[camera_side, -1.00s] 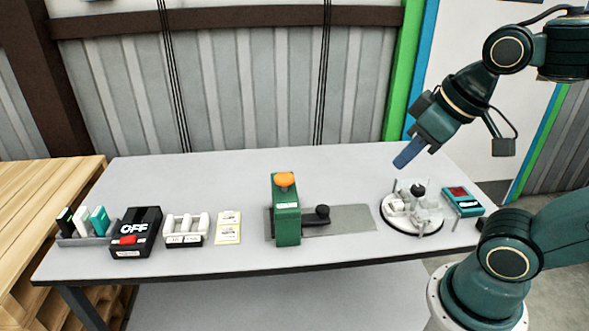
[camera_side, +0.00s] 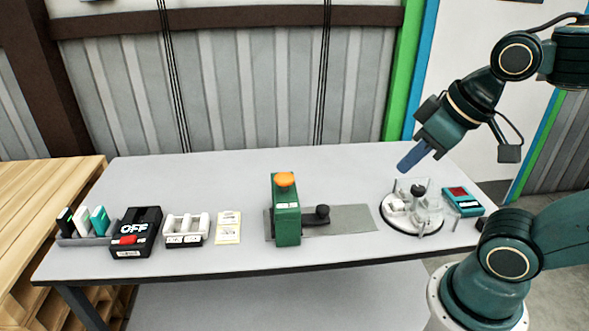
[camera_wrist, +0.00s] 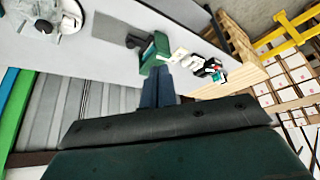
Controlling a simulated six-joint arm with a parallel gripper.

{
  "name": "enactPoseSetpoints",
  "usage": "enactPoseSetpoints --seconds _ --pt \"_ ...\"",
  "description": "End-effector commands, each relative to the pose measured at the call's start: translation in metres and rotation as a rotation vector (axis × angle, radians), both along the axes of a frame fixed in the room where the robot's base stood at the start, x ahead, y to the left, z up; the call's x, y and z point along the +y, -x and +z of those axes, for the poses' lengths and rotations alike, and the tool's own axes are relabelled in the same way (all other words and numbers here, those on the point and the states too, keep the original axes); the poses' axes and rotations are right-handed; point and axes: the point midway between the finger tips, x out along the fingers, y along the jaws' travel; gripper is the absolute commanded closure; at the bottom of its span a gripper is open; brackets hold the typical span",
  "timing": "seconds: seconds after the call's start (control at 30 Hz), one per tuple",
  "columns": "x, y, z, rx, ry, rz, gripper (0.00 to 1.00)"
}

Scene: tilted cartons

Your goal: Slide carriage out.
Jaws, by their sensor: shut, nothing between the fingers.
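A green upright block with an orange knob (camera_side: 285,180) stands at the middle of the table, on a flat grey plate (camera_side: 350,219). A small carriage with a black knob (camera_side: 322,212) sits on the plate, just right of the green block (camera_side: 287,224). My gripper (camera_side: 404,168) is shut and empty, its blue fingers pointing down and left above the table's right part, well apart from the carriage. In the wrist view, the fingers (camera_wrist: 157,90) show in front of the green block (camera_wrist: 155,50), and the black knob (camera_wrist: 134,41) shows beside it.
A round white fixture (camera_side: 412,212) stands below my gripper, with a teal device (camera_side: 463,201) to its right. Left of the green block lie yellow cards (camera_side: 228,227), a white rack (camera_side: 186,229), a black OFF box (camera_side: 136,232) and a grey holder (camera_side: 84,238). The table's back is clear.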

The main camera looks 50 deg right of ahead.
Motion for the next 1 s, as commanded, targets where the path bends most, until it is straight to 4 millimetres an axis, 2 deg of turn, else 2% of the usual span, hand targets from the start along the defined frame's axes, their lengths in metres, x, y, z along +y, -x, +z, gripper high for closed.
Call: enactPoseSetpoints --seconds 0.27,0.57,0.77,1.0 --pt "0.0 0.0 0.0 0.0 0.0 0.0 1.0" --pt "-0.002 -0.008 0.001 0.015 -0.008 -0.026 0.43" --pt "-0.007 -0.03 0.003 0.056 -0.035 -0.103 0.41" --pt "-0.02 -0.07 0.0 0.121 -0.077 -0.24 0.41"
